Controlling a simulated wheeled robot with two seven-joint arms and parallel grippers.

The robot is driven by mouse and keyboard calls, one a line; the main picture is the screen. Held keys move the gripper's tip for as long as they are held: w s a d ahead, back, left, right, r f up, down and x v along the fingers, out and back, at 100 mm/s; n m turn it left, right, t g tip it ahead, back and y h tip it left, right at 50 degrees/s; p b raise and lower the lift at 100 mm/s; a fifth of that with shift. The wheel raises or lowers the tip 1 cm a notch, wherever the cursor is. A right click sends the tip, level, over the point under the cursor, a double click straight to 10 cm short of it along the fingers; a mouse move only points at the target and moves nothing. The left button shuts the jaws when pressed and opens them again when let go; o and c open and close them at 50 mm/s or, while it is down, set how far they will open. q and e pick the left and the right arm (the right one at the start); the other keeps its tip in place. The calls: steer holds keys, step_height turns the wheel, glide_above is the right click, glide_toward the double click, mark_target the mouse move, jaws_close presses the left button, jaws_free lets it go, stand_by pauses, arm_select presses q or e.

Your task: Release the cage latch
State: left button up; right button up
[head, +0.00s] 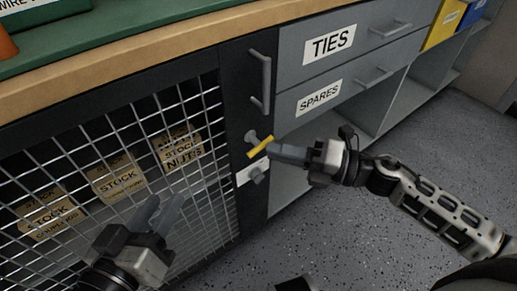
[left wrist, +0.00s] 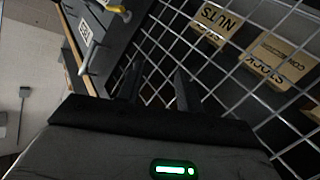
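The cage latch has a yellow handle (head: 260,147), tilted on a grey pivot on the dark cage frame; a yellow piece also shows at the top of the left wrist view (left wrist: 115,8). My right gripper (head: 274,150) is at the yellow handle from the right, its fingertips at or touching it. Its fingers overlap in view, so whether they grip the handle cannot be told. My left gripper (head: 162,203) is in front of the wire mesh door (head: 210,135), left of and below the latch. Its two fingers stand apart and empty, also in the left wrist view (left wrist: 156,82).
Boxes marked stock (head: 118,181) sit behind the mesh. Drawers (head: 350,42) and an open shelf lie to the right. The speckled floor (head: 440,150) is clear.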

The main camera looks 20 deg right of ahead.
mark_target(258, 146)
steer(key=shift+x, duration=2.3)
jaws_close()
steer(key=shift+f+m+y+b, duration=0.3)
steer(key=shift+m+b, duration=0.1)
steer(key=shift+b, duration=0.2)
steer(key=shift+m+t+y+b, duration=0.3)
steer(key=shift+m+b, duration=0.1)
steer(key=shift+r+m+t, duration=0.15)
steer(key=shift+m+t, duration=0.15)
steer(key=shift+m, duration=0.1)
steer(key=shift+r, duration=0.2)
jaws_free()
arm_select(q)
steer(key=shift+d+r+n+t+h, duration=0.25)
steer(key=shift+r+n+t+h, duration=0.15)
steer(key=shift+r+h, duration=0.1)
